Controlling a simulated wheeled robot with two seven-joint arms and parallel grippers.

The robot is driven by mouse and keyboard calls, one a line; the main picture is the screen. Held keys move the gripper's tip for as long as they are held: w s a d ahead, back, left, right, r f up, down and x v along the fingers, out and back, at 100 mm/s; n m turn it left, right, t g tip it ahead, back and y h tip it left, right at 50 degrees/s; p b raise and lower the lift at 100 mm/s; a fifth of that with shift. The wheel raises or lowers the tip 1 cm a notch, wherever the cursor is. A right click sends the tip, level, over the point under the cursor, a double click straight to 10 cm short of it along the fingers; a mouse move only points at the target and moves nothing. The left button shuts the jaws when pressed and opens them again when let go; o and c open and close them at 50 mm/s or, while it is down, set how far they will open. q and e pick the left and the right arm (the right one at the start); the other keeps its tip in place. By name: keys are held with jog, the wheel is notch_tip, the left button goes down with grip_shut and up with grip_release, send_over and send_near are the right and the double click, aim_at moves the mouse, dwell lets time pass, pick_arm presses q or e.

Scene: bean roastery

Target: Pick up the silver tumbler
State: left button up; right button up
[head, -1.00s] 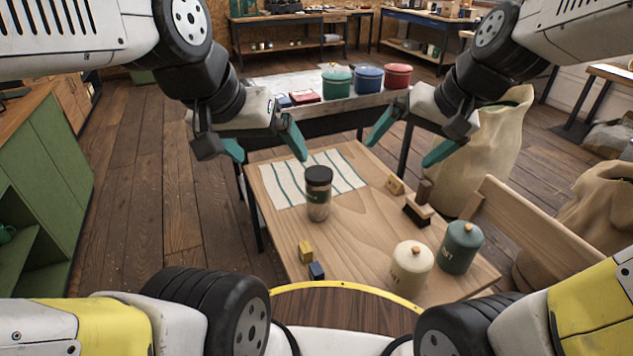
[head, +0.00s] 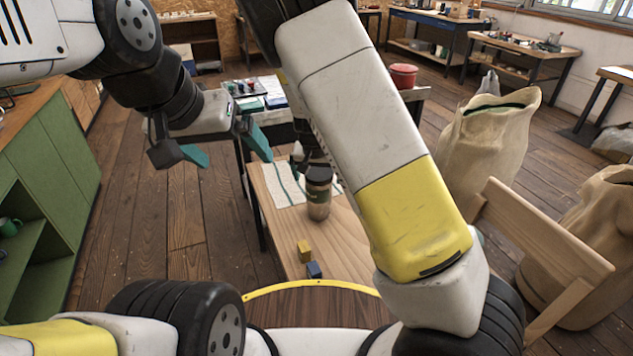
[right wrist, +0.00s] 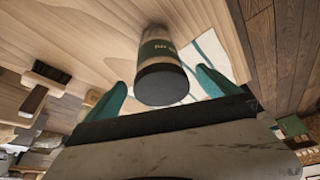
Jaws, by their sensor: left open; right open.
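The tumbler (head: 318,203) stands upright on the wooden table, a brownish-grey, shiny cylinder with a black lid and a dark green label band. In the right wrist view the tumbler (right wrist: 158,48) sits upside down in the picture, its lid towards me. My right gripper (right wrist: 160,92) is open, with one teal fingertip on each side of the lid and gaps visible; I see no grip. In the head view my right forearm hides most of that gripper. My left gripper (head: 238,158) is open and empty, in the air left of the tumbler.
A striped cloth (head: 283,190) lies behind the tumbler. A yellow block (head: 304,250) and a blue block (head: 314,270) lie in front. My right arm covers the table's right part. A brush (right wrist: 36,95) shows in the right wrist view. Burlap sacks (head: 483,150) stand at the right.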

aim_at(319, 195)
jog(key=x, duration=0.7)
jog(key=shift+s+f, duration=0.25)
jog(key=shift+f, duration=0.2)
jog(key=c, duration=1.7)
